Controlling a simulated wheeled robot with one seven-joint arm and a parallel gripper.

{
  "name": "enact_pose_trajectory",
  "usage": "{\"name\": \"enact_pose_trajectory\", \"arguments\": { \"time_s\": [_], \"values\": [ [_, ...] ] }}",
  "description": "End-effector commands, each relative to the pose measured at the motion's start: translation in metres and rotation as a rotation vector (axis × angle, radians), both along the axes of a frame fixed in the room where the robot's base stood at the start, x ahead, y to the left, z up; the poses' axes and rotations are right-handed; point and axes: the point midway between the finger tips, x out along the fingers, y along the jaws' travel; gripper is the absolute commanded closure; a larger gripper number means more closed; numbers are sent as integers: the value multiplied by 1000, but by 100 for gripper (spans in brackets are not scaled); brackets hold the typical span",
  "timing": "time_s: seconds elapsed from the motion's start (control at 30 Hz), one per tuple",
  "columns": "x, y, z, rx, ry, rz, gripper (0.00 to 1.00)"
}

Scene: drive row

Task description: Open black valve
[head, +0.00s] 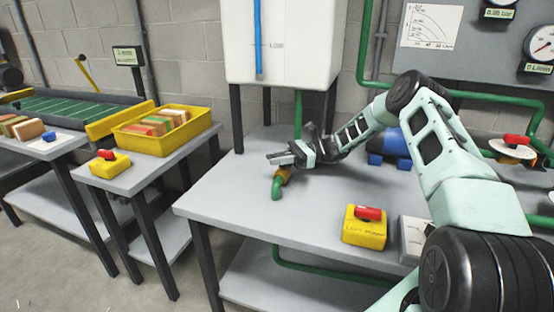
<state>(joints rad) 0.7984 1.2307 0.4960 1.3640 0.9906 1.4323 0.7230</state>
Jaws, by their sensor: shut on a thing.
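My gripper (279,157) reaches in from the right, over the left part of the grey table, below the white tank. It is shut at the top of a valve on the green pipe. The valve's brass-coloured body (285,173) shows just under the fingers, with a green pipe end (277,188) bending down from it. The black handle is mostly hidden by my gripper, so its angle cannot be told.
The white tank (300,40) stands on dark legs behind my gripper. A blue pump (388,145) is behind my arm. A yellow box with a red switch (364,228) sits at the table's front. The table's front left is clear. A yellow bin (165,128) stands on another table.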

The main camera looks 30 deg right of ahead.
Motion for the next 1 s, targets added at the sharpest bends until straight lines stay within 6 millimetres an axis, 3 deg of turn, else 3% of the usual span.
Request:
{"name": "enact_pose_trajectory", "arguments": {
  "time_s": [0.23, 0.27, 0.3, 0.33, 0.67, 1.0],
  "values": [
    [0, -1, 1, 2, 0, -2, 99],
    [0, -1, 1, 2, 0, -2, 71],
    [0, -1, 1, 2, 0, -2, 60],
    [0, -1, 1, 2, 0, -2, 55],
    [0, 0, 4, 1, -1, -2, 55],
    [0, -1, 60, -1, -4, -2, 55]
  ]
}}
